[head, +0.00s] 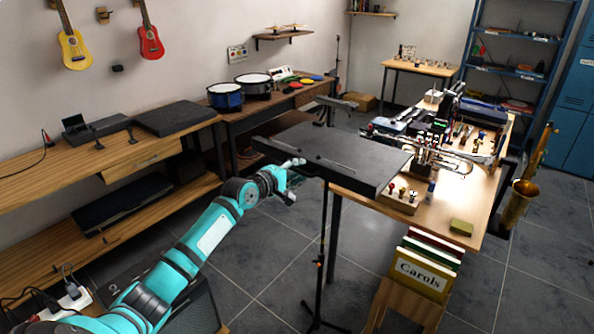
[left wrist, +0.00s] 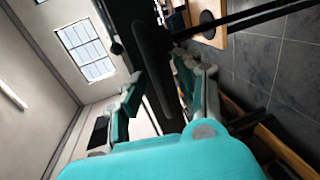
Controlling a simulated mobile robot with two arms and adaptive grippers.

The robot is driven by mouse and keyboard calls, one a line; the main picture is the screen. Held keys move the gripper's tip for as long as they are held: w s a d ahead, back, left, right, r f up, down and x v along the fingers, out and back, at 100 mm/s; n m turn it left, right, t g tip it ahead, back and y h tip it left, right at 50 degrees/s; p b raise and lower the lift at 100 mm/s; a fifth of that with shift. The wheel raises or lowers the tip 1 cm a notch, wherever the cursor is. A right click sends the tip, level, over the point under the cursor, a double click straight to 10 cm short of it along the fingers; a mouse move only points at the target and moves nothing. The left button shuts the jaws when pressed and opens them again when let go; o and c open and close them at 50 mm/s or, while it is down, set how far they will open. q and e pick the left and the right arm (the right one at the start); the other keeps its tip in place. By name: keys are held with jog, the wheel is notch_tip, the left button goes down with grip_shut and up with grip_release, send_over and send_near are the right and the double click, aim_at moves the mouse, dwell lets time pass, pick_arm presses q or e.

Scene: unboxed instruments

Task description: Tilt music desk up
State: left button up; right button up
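The music desk (head: 345,158) is a flat black panel on a thin black stand (head: 322,240). In the head view it lies nearly level, with its face up. My left gripper (head: 296,170) is at the desk's near left edge. In the left wrist view the desk (left wrist: 153,65) shows edge-on between the two spread fingers of my left gripper (left wrist: 162,95), one on each side of it. The fingers look apart from the panel, though contact is hard to judge. My right gripper is in neither view.
A wooden table (head: 465,215) with brass instruments stands just right of the desk. A crate of folders (head: 425,265) is below its front. A saxophone (head: 530,175) stands at the right. Wooden shelves (head: 150,165) line the left wall.

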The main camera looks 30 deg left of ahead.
pick_arm(q)
grip_shut()
jog(key=shift+f, duration=0.2)
dwell(0.4)
